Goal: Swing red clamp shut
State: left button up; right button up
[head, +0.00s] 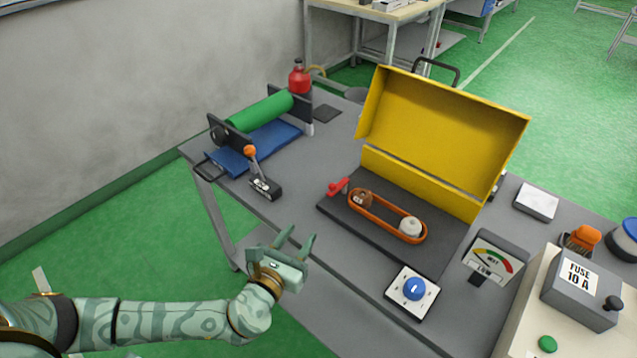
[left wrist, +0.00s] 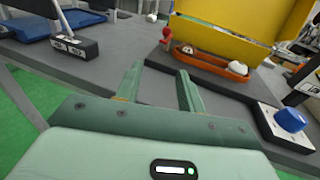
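The red clamp (head: 338,187) is a small red lever at the left edge of a dark base plate (head: 335,207), beside an orange belt loop. It also shows in the left wrist view (left wrist: 166,34), standing up behind my fingers. Its exact lever angle is too small to tell. My left gripper (head: 298,239) is open and empty, in front of the table's near edge, short of the clamp and apart from it. In the left wrist view its two fingers (left wrist: 160,70) point toward the clamp with a gap between them. My right gripper is not in view.
The orange belt (head: 383,222) runs around two rollers. A raised yellow cover (head: 445,130) stands behind it. An orange-knobbed lever (head: 250,152) stands left of the clamp. A blue knob (head: 414,288) sits at the near right. Grey table top between lever and plate is clear.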

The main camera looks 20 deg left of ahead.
aim_at(330, 189)
pick_arm(q)
jog(key=w+m+b, duration=0.1)
jog(key=w, duration=0.4)
jog(key=w+d+m+h+b, duration=0.1)
jog(key=w, duration=0.4)
jog(key=w+d+r+m+b, duration=0.1)
jog(key=w, duration=0.5)
jog(key=shift+d+t+b, duration=0.1)
jog(key=shift+t+b, duration=0.2)
jog(key=shift+b, duration=0.05)
jog(key=shift+w, duration=0.1)
jog(key=shift+r, duration=0.1)
jog(key=shift+c, duration=0.3)
grip_shut()
